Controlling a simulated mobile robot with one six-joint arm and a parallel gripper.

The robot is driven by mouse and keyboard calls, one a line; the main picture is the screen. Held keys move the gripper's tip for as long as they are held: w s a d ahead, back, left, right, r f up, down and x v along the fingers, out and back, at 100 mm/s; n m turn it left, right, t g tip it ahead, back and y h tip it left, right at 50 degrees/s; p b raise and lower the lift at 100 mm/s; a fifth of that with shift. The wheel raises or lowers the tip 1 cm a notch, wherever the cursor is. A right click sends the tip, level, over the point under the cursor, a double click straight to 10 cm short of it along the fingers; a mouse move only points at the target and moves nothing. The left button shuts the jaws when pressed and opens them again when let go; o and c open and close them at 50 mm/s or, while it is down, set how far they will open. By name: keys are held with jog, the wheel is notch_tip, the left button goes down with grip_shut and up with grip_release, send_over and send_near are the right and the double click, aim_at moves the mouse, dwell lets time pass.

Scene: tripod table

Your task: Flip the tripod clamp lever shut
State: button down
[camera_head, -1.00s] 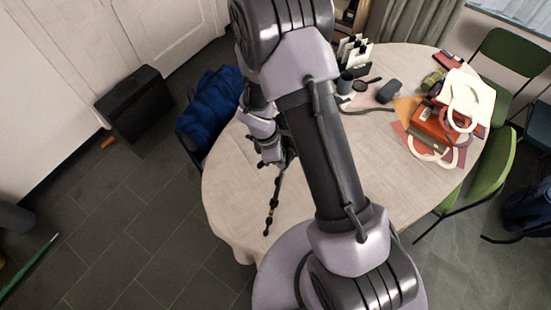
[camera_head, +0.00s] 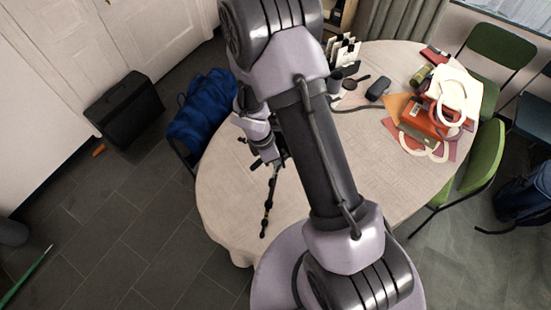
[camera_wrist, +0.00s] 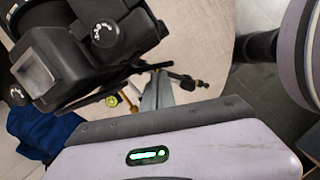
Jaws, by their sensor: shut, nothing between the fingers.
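The tripod is a thin, dark object with a leg (camera_head: 267,208) stretched over the near left part of the table. The black block with round knobs (camera_wrist: 75,48) at upper left of that view seems to be the tripod head, close to the camera. I cannot make out the clamp lever or its position. My gripper (camera_head: 261,157) is shut and empty beside the tripod's upper end. Its fingertips are small and partly hidden, so contact cannot be told.
The pale round table (camera_head: 228,205) is bare around the leg. Bags and a red box (camera_head: 422,119) lie at its right side; a black mouse-like object (camera_head: 378,89) and a card holder (camera_head: 343,52) stand farther back. A blue bag (camera_head: 202,113) is at the left edge.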

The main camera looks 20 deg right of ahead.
jog(key=p+v, duration=0.8)
jog(key=v, duration=0.2)
dwell(0.3)
